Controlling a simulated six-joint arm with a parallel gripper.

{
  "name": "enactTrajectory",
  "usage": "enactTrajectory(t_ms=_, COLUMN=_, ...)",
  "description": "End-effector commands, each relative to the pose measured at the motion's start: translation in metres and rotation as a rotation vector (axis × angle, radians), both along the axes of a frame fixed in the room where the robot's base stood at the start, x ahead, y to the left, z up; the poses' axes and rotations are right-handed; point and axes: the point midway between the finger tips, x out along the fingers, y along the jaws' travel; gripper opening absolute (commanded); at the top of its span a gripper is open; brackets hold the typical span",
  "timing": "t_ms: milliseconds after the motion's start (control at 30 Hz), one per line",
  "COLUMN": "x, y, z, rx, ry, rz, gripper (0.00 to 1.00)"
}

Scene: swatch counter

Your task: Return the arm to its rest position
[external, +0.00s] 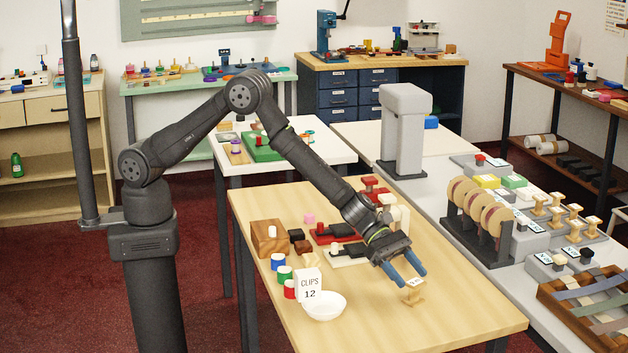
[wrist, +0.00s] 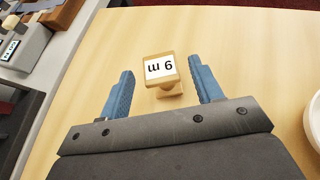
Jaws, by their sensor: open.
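My gripper (external: 402,274) is open, with two blue fingers pointing down toward the wooden table (external: 470,315). A small wooden spool-like piece (external: 412,292) with a white label stands on the table close to the fingertips. In the wrist view the piece (wrist: 163,75) shows between and slightly beyond the two open fingers (wrist: 160,90), with a gap on each side. Its label reads "9 m", upside down there. My arm reaches out from its column at the left over the table.
A white bowl (external: 324,306) and a white "CLIPS 12" card (external: 308,284) stand left of my gripper. Small coloured cylinders, a wooden block (external: 269,238) and red and black tools lie behind. A grey counter (external: 500,262) with reels runs along the right. The table's front right is clear.

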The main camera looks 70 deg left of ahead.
Motion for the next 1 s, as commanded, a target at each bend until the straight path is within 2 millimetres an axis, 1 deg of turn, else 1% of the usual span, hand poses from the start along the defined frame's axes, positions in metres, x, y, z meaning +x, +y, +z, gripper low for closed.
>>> enactTrajectory(t_ms=33, x=-0.002, y=0.008, z=0.006, rx=-0.001, ry=0.0, rz=0.002, gripper=0.59)
enactTrajectory(t_ms=400, x=-0.025, y=0.06, z=0.036, rx=-0.001, ry=0.0, rz=0.001, gripper=0.59)
enactTrajectory(t_ms=433, x=-0.023, y=0.052, z=0.03, rx=0.0, ry=0.002, rz=-0.003, gripper=0.59)
enactTrajectory(t_ms=500, x=-0.017, y=0.04, z=0.022, rx=0.001, ry=0.0, rz=-0.002, gripper=0.59)
enactTrajectory(t_ms=1000, x=0.012, y=-0.029, z=-0.018, rx=0.001, ry=-0.002, rz=-0.001, gripper=0.59)
